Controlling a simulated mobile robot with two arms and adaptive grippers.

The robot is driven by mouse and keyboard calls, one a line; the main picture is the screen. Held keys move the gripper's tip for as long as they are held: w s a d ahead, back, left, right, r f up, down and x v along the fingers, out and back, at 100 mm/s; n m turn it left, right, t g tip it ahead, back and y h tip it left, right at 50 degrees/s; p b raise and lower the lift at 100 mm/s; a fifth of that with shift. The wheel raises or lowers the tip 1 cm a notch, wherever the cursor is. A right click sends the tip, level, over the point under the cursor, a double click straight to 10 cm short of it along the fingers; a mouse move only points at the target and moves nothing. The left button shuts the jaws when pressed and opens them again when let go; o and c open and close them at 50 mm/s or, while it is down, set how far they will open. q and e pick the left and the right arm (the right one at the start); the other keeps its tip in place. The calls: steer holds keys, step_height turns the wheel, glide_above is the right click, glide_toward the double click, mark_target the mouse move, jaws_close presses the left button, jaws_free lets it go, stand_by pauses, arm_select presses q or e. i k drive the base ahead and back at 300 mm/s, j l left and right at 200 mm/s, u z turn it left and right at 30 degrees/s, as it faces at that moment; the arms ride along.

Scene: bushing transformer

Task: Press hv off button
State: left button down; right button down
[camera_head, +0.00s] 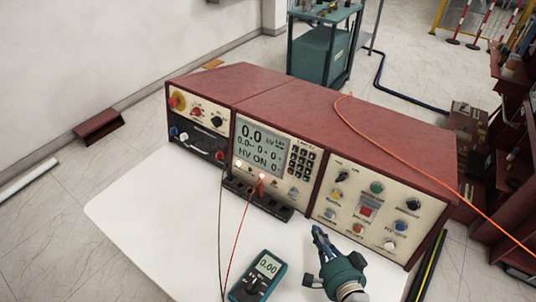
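The red test set has a cream control panel (345,207) at its right end, with several coloured buttons and knobs. These include a green button (377,187), a red square switch (366,211), an orange-red button (358,229) and a white button (390,244). The labels are too small to tell surely which is HV off. The display (261,146) reads 0.0 kV and "HV ON". My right gripper (318,232) is in front of the panel's lower left, its fingers close together and empty, apparently clear of the buttons. My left gripper is out of view.
A teal multimeter (258,278) lies on the white tabletop (150,220), left of my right gripper. Black and red leads (236,235) run between it and the test set. An orange cable (425,166) crosses the red top. A teal cart (322,55) stands behind.

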mark_target(400, 226)
steer(key=z, duration=1.25)
